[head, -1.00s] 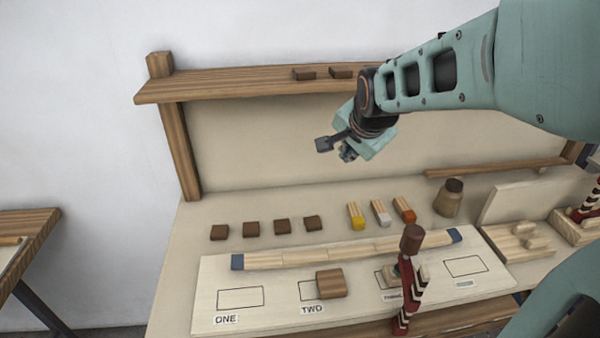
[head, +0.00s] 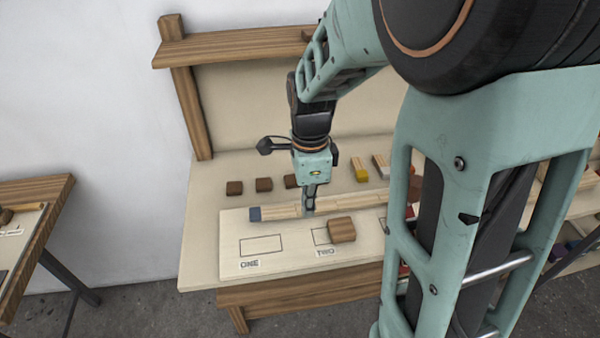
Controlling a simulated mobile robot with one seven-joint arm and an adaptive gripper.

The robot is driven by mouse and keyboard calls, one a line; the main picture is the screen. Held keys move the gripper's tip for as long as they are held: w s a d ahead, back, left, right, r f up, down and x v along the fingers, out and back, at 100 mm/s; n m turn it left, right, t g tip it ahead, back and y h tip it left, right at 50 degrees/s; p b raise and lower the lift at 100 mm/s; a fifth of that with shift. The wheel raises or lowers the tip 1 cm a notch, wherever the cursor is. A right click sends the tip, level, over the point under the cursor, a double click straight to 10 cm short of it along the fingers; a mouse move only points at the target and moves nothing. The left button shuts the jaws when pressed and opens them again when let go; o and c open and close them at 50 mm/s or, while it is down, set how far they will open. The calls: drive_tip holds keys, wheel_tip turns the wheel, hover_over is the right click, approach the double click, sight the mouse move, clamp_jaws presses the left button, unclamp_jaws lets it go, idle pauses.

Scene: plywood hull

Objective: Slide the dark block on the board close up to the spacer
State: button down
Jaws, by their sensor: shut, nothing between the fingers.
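The brown block (head: 342,229) sits on the pale board (head: 290,262), over the right part of the outline labelled TWO. A long light-wood strip with a blue left end (head: 275,212) lies along the board's back edge; I cannot tell whether this is the spacer. My gripper (head: 308,210) points down at the strip, behind and left of the block, and is shut and empty. It appears apart from the block. Whether the tips touch the strip or board is unclear. My arm hides the right part of the board.
Small dark blocks (head: 264,185) stand in a row behind the board. Yellow-ended (head: 361,173) and white-ended (head: 380,166) pieces lie to their right. A wooden shelf (head: 235,48) runs above. The board around outline ONE (head: 261,246) is clear.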

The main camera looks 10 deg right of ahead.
sight(363, 229)
wheel_tip(363, 229, down, 9)
drive_tip(key=shift+d+r, duration=0.1)
drive_tip(key=shift+r, duration=0.05)
drive_tip(key=d, duration=0.2)
drive_tip(key=shift+w+d+f, duration=0.1)
drive_tip(key=shift+d+f, duration=0.15)
drive_tip(key=shift+d, duration=0.75)
drive_tip(key=shift+d, duration=0.1)
drive_tip(key=d, duration=1)
drive_tip(key=shift+d+b, duration=0.1)
drive_tip(key=shift+b, duration=0.3)
